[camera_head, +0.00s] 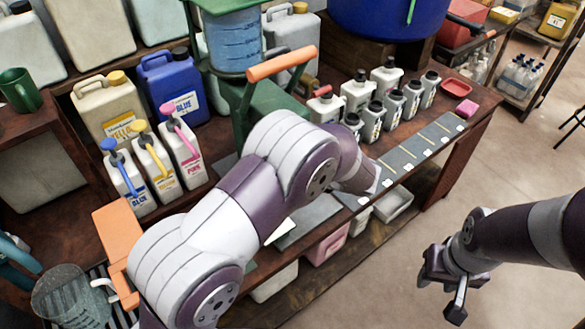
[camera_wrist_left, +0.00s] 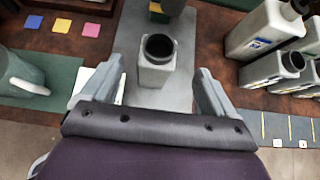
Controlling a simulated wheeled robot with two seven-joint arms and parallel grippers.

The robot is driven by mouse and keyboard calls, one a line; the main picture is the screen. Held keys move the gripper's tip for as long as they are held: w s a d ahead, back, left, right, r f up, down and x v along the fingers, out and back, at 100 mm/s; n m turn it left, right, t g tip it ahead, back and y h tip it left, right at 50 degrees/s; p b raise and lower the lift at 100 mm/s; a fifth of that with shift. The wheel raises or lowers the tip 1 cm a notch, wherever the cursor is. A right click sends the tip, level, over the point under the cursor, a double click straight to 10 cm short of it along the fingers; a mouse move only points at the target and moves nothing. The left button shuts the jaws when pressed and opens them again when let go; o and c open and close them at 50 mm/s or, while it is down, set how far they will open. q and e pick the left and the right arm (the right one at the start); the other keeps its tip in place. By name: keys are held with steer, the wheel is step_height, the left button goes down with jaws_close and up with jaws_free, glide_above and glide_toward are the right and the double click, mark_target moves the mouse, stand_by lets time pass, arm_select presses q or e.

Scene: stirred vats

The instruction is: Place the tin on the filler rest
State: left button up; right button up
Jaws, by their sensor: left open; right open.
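A pale grey tin (camera_wrist_left: 155,72) with a dark round open mouth stands upright on a grey plate or mat (camera_wrist_left: 128,40) in the left wrist view. My left gripper (camera_wrist_left: 160,85) is open, with one finger on each side of the tin; I cannot tell whether either touches it. In the head view my left arm hides this gripper and the tin. The green filler frame (camera_head: 270,98) with a blue tank and orange lever stands behind the arm. I cannot make out its rest clearly. My right gripper (camera_head: 441,293) is open and empty, over the floor at right.
Several grey bottles with dark caps (camera_head: 388,75) stand close on the right; they also show in the wrist view (camera_wrist_left: 262,30). Blue, yellow and pink pump jugs (camera_head: 152,158) stand left. A marked strip (camera_head: 418,146) lies along the bench's front edge.

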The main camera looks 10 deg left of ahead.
arm_select(q)
steer(key=v, duration=0.5)
steer(key=shift+s+d+r, duration=0.1)
steer(key=shift+r, duration=0.05)
stand_by(1.0)
